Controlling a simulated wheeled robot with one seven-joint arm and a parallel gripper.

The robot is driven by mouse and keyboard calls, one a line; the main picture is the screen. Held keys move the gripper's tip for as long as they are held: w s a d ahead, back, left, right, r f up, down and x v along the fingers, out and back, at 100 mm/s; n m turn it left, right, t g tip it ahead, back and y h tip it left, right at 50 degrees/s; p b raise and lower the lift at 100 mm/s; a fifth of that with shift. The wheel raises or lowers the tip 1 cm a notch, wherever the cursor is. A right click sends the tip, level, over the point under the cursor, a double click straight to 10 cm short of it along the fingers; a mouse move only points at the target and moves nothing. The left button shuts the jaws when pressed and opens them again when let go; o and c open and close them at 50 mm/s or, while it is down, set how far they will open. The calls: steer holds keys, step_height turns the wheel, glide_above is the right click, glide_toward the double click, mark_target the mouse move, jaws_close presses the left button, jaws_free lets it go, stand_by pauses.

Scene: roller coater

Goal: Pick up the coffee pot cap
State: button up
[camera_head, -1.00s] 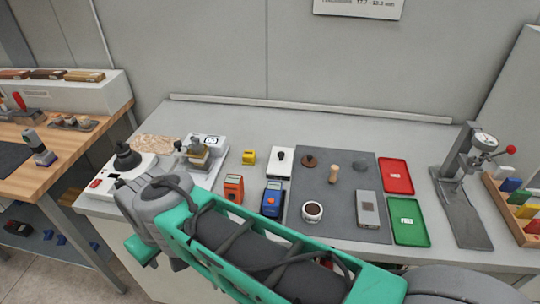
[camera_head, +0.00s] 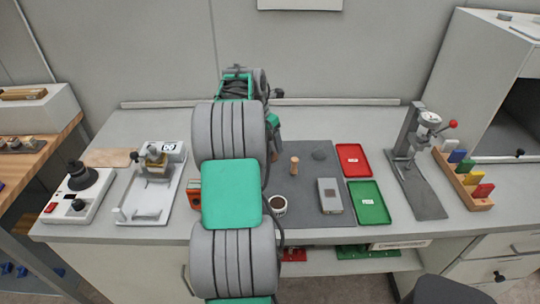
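I cannot clearly pick out the coffee pot cap now. A small brown knobbed piece that may be the cap showed earlier at the back left of the dark grey mat (camera_head: 302,190); my arm now covers that spot. A wooden peg-like piece (camera_head: 294,165) stands on the mat, with a low dark grey lump (camera_head: 319,155) to its right.
A grey box-shaped device (camera_head: 330,196) lies on the mat. Red (camera_head: 353,160) and green (camera_head: 369,203) trays lie right of it, then a gauge stand (camera_head: 411,150) and a rack of coloured blocks (camera_head: 465,180). A white machine (camera_head: 152,190) and a control box (camera_head: 78,197) stand left.

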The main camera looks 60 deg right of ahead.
mark_target(269, 151)
steer(key=x, duration=0.4)
steer(key=w+p+x, duration=0.1)
steer(key=x, duration=0.1)
steer(key=shift+d+f, duration=0.1)
steer(key=shift+f, duration=0.1)
steer(key=shift+c, duration=0.4)
steer(key=c, duration=1.3)
steer(key=shift+r, duration=0.1)
steer(key=shift+c, duration=0.2)
